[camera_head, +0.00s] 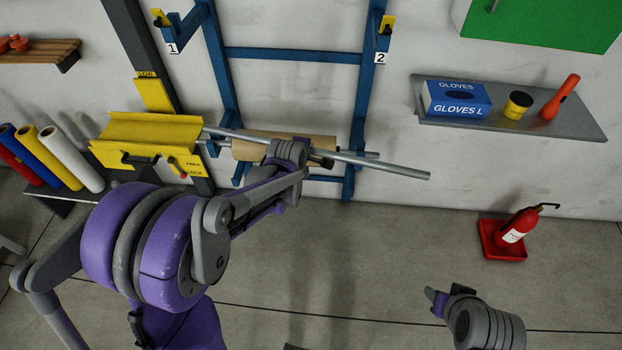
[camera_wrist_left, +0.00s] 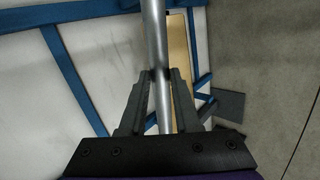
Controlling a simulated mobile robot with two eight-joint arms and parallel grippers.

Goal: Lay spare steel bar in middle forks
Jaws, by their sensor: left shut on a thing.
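The steel bar (camera_head: 390,170) is long, grey and round. My left gripper (camera_head: 318,158) is shut on it near its middle and holds it in front of the blue rack (camera_head: 290,56). The bar slopes down to the right in the head view; its left end meets the yellow box's edge. In the left wrist view the bar (camera_wrist_left: 155,40) runs between the fingers (camera_wrist_left: 160,78). A brown roll (camera_head: 320,146) sits behind the bar at the rack's lower part, with a grey rod end at its right. My arm partly hides the forks there. My right gripper (camera_head: 437,298) is low right, away from the rack.
A yellow box (camera_head: 150,133) with a handle stands left of the rack. Upper forks marked 1 (camera_head: 172,48) and 2 (camera_head: 380,57) look empty. A grey shelf (camera_head: 560,130) holds a gloves box. A red extinguisher (camera_head: 518,225) stands at right. The middle floor is clear.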

